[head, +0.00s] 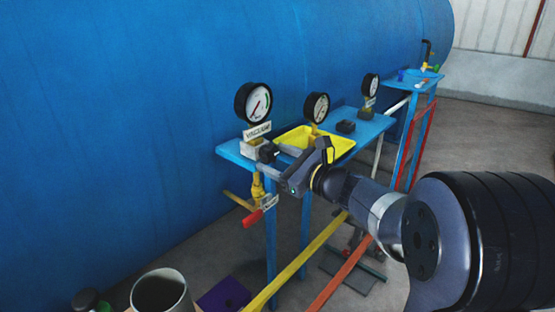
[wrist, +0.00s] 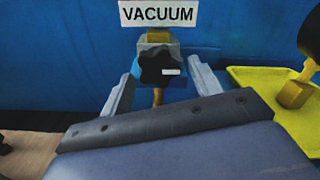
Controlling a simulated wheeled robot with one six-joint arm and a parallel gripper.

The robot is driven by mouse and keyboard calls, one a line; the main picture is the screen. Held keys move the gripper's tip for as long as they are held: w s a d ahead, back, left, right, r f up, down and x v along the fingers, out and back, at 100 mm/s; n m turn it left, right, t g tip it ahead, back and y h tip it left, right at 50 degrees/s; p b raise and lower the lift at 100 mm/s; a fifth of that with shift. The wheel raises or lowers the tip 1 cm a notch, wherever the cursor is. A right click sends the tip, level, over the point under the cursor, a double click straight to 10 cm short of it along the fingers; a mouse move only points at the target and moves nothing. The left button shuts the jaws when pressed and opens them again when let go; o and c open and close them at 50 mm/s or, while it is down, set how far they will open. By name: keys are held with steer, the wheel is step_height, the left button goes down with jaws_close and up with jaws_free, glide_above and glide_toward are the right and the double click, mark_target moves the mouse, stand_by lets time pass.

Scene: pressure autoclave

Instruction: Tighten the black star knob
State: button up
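The black star knob (wrist: 159,66) sits below the white VACUUM sign (wrist: 158,13) in the wrist view, on a brass fitting. In the head view the knob (head: 267,153) is small, at the left end of the blue table, partly behind my gripper. My gripper (head: 276,161) is open and faces the knob. In the wrist view its two grey fingers stand left and right of the knob, with a gap on each side. I cannot tell how far the fingertips reach along the knob.
A yellow tray (head: 337,146) lies right of the knob on the blue table (head: 372,127). Pressure gauges (head: 254,103) stand along the table. A red-handled valve (head: 253,218) hangs below. The big blue tank (head: 150,90) is behind. A cup (head: 161,291) is at the lower left.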

steer(key=v, duration=1)
steer(key=shift+s+d, duration=0.25)
steer(key=shift+s, duration=0.05)
steer(key=shift+w+a, duration=0.1)
steer(key=x, duration=1)
steer(key=shift+w+a, duration=0.2)
